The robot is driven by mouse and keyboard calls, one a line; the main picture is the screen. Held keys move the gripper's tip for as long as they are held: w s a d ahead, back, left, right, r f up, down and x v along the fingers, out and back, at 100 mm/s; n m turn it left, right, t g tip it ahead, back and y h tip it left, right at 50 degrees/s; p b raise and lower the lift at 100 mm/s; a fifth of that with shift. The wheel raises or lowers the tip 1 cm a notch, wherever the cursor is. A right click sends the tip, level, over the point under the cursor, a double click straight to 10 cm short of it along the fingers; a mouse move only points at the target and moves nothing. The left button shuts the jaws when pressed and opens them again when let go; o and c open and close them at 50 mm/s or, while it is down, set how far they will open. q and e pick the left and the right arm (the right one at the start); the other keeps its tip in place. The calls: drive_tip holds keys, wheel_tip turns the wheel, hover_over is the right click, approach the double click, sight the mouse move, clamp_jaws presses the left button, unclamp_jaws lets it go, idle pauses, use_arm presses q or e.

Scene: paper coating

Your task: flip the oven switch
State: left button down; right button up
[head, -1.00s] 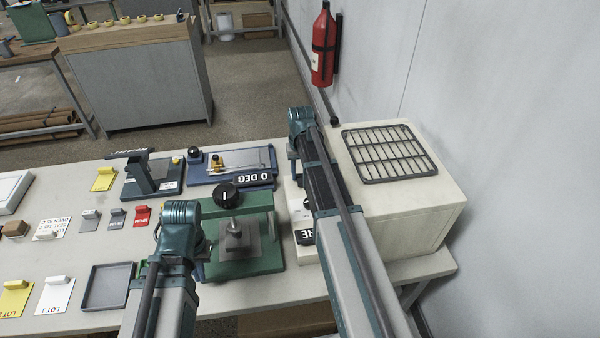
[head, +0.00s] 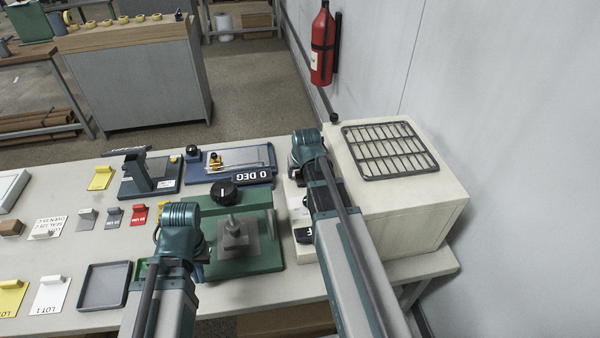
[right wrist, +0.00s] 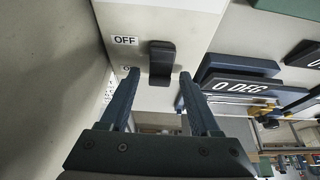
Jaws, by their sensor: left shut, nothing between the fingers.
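The oven is a cream box (head: 415,215) at the right end of the bench, with a wire rack on top. Its black switch (right wrist: 162,62) sticks out of the front panel in the right wrist view, beside an OFF label (right wrist: 124,40). A second label just below is partly covered by a finger. My right gripper (right wrist: 159,77) is open, its fingertips on either side of the switch's lower part; contact cannot be told. In the head view my right arm hides the switch. My left gripper (head: 178,240) is over the bench near the green press, its fingers hidden behind the wrist.
A green press (head: 245,255) with a black knob (head: 223,193) stands between the arms. Behind it lies a blue fixture with a 0 DEG sign (head: 252,179). A grey tray (head: 104,287) and several tags lie to the left. A wall bounds the right.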

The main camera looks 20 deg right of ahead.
use_arm(q)
drive_tip(key=shift+r, duration=0.1)
use_arm(e)
drive_tip(key=shift+r, duration=0.1)
use_arm(q)
wheel_tip(320, 180, up, 12)
drive_tip(key=p, duration=1.2)
drive_tip(key=shift+r+p, duration=0.2)
drive_tip(key=shift+p, duration=0.1)
use_arm(e)
drive_tip(key=v, duration=1.3)
drive_tip(key=shift+s+r, duration=0.2)
drive_tip(key=shift+r, duration=0.1)
drive_tip(key=shift+a+f, duration=0.1)
